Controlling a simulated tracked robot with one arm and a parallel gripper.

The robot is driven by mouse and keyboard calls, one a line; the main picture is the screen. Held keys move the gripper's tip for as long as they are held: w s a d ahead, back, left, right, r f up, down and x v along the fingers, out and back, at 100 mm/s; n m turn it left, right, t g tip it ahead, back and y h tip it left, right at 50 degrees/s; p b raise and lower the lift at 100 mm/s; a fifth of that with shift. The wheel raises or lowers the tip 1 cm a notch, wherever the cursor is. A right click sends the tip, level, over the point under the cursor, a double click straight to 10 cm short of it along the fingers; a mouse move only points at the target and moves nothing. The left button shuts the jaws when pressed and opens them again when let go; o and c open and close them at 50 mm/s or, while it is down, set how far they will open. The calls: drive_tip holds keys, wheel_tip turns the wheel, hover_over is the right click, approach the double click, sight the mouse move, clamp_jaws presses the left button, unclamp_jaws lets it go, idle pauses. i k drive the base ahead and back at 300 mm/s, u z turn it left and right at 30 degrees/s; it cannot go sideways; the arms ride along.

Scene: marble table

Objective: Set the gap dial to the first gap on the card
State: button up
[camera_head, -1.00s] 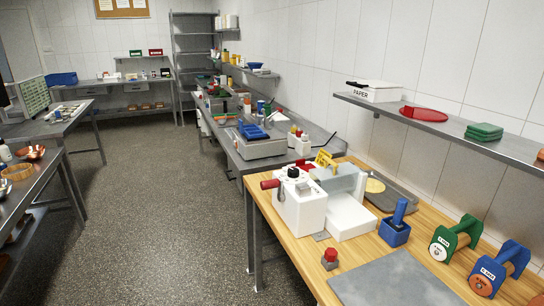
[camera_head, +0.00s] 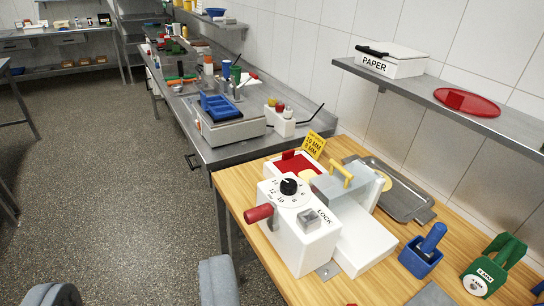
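The gap dial (camera_head: 288,186) is a black knob on a white numbered disc, on top of a white machine (camera_head: 300,240) on the wooden table. Numbers such as 14, 12 and 10 show around it; the knob's setting is too small to tell. The yellow card (camera_head: 315,144) stands behind the machine; its upper line seems to read 10 MM, the line below is small, perhaps 6 MM. My gripper (camera_head: 135,290) shows at the bottom left edge as two grey fingers set wide apart, open and empty, left of and nearer than the machine, away from the dial.
A red handle (camera_head: 259,213) sticks out from the machine's left side, and a grey LOCK block (camera_head: 308,220) sits in front of the dial. A yellow handle (camera_head: 341,174) rises behind. The floor at left is clear.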

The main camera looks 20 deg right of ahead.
sight(288, 187)
drive_tip(key=z, duration=0.05)
drive_tip(key=i, duration=1.15)
drive_tip(key=z, duration=0.1)
